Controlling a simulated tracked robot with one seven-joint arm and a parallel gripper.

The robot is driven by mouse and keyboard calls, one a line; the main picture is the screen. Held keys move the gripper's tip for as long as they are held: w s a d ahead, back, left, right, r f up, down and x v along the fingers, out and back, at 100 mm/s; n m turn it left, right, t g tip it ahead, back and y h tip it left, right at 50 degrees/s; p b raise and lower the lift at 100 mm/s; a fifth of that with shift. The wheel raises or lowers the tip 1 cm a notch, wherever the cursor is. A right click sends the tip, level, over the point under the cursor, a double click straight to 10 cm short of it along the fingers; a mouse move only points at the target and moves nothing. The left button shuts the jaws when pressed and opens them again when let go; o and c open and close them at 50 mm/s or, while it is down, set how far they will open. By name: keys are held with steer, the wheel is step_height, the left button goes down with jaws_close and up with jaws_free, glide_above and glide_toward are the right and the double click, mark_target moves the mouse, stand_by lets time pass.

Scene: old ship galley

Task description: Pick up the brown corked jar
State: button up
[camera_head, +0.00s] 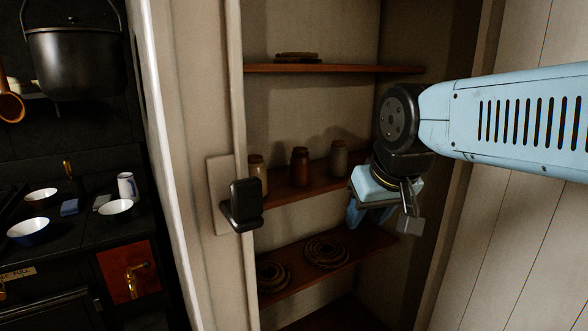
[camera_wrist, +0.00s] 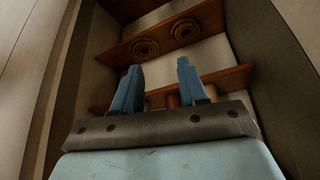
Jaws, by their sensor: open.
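The brown corked jar (camera_head: 299,167) stands upright on the middle shelf of the cupboard, between a paler tan jar (camera_head: 257,176) on its left and a grey-brown jar (camera_head: 338,160) on its right. My gripper (camera_head: 382,217) is open and empty, to the right of the jars and apart from them. In the wrist view my gripper's two blue fingers (camera_wrist: 160,68) are spread. A reddish-brown jar (camera_wrist: 172,101) shows partly behind them, with most of it hidden by the gripper.
The middle shelf (camera_head: 310,187) has an upper shelf (camera_head: 340,69) above it and a lower shelf (camera_head: 340,257) with rope-like coils (camera_head: 326,252) below. The cupboard's left frame (camera_head: 238,120) carries a black latch (camera_head: 243,205). A stove area with bowls lies left.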

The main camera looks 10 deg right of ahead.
steer(key=shift+o, duration=1.2)
steer(key=shift+w, duration=0.25)
steer(key=o, duration=0.8)
steer(key=w+f+t, duration=0.1)
steer(key=w, duration=0.6)
steer(key=w+f+t, duration=0.1)
steer(key=w+t, duration=0.1)
steer(key=w, duration=0.5)
steer(key=w+d+f+t, duration=0.1)
steer(key=w+t, duration=0.1)
steer(key=w, duration=0.5)
steer(key=shift+w+d+f, duration=0.1)
steer(key=shift+w+f, duration=0.05)
steer(key=shift+f, duration=0.15)
steer(key=shift+o, duration=0.2)
steer(key=t+y, duration=0.1)
steer(key=t, duration=0.6)
glide_toward(300, 169)
steer(key=s+f, duration=0.1)
steer(key=shift+n, duration=0.3)
steer(key=w, duration=1.4)
steer(key=shift+w+d+f, duration=0.15)
steer(key=shift+f, duration=0.2)
